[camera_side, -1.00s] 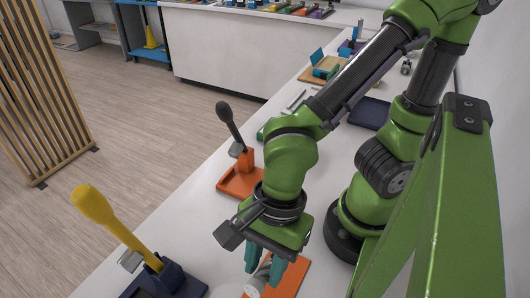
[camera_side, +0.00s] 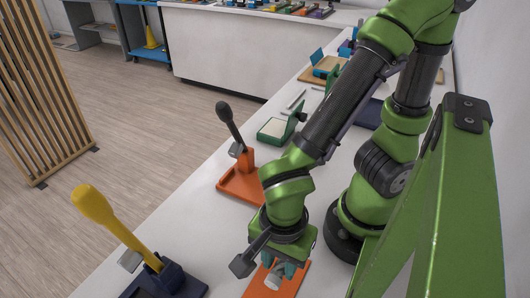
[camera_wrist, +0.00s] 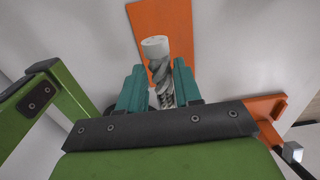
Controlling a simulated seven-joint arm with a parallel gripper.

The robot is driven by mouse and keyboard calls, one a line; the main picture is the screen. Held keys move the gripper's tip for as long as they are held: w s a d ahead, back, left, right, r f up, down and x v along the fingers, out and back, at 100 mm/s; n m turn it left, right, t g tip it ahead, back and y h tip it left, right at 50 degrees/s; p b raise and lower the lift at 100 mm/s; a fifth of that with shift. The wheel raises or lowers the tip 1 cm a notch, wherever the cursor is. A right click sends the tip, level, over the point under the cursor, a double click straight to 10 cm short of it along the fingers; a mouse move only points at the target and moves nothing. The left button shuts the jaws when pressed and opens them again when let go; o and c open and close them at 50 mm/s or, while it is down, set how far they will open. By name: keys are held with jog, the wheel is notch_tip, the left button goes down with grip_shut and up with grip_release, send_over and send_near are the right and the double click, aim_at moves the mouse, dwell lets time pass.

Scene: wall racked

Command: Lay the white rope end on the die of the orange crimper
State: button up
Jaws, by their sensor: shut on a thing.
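My gripper (camera_side: 284,268) is low over an orange plate at the bottom of the side view. In the wrist view its teal fingers (camera_wrist: 159,68) are shut on the white rope (camera_wrist: 160,76), a short twisted grey-white piece. Its pale, blunt end (camera_wrist: 155,43) points away from the palm. The rope end also shows below the fingers in the side view (camera_side: 273,281). I cannot tell whether it touches the plate. The orange crimper (camera_side: 241,182), with a raised black handle, stands farther back and left of my gripper. Part of it shows at the wrist view's right edge (camera_wrist: 266,107).
The orange plate (camera_side: 292,278) lies under my gripper. A navy crimper with a yellow handle (camera_side: 120,232) stands at the front left. A green tray (camera_side: 275,130) sits behind the orange crimper. A green frame post (camera_side: 440,210) rises at the right.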

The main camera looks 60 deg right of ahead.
aim_at(281, 267)
jog(key=shift+f, duration=2.8)
jog(key=shift+f, duration=0.1)
jog(key=o, duration=1)
jog(key=shift+o, duration=0.2)
notch_tip(281, 267, up, 16)
jog(key=w+d+r+n+t+y, duration=0.1)
jog(key=w+d+r+n+t, duration=0.2)
jog(key=w+d+n, duration=0.3)
jog(key=w+d+r+n+t+y, duration=0.1)
jog(key=w+d+r+n+t, duration=0.2)
jog(key=w+d+n, duration=0.3)
jog(key=d+n+t, duration=0.1)
jog(key=d+n, duration=0.1)
jog(key=d, duration=0.2)
jog(key=shift+w+d+r, duration=0.25)
jog(key=shift+d+r, duration=0.05)
jog(key=shift+d, duration=0.05)
